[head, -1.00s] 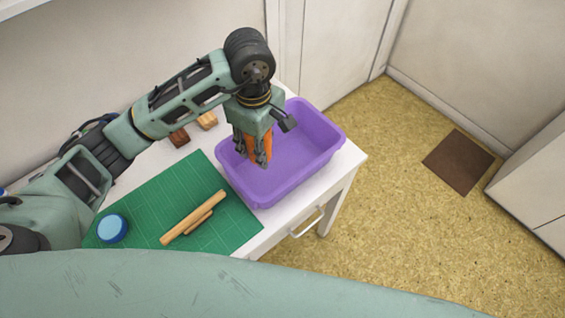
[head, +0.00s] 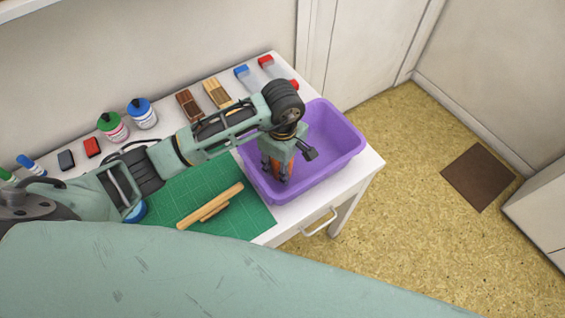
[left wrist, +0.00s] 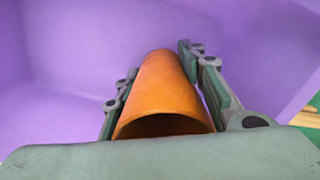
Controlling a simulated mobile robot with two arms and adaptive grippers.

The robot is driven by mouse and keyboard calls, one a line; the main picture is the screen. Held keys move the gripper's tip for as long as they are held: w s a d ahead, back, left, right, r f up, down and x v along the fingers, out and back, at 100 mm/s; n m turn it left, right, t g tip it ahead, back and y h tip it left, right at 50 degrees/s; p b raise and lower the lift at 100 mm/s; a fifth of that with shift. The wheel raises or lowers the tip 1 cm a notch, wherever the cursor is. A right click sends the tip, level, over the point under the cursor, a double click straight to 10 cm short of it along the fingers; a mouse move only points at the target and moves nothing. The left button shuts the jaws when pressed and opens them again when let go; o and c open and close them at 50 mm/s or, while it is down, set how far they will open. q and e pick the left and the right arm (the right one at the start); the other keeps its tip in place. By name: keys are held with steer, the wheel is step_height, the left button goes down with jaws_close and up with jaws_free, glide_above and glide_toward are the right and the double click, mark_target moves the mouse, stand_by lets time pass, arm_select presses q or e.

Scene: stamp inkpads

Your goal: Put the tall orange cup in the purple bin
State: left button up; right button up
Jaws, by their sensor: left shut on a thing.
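The tall orange cup (head: 279,168) is between the fingers of my left gripper (head: 277,172), which is shut on it. In the left wrist view the orange cup (left wrist: 165,92) lies between both fingers, its open rim toward the camera and the purple bin's walls around it. The purple bin (head: 338,150) stands at the right end of the white table. In the head view the cup and fingers are inside the bin's outline, near its left side. I cannot tell whether the cup touches the bin floor. My right gripper is not in view.
A green cutting mat (head: 245,222) with wooden sticks (head: 211,205) lies left of the bin. Ink bottles (head: 143,113), wooden stamps (head: 217,93) and small red and blue items line the table's back. The bin's right half is empty.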

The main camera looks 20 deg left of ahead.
arm_select(q)
steer(key=shift+f, duration=0.2)
steer(key=o, duration=1)
steer(key=shift+o, duration=0.2)
steer(key=shift+r, duration=0.15)
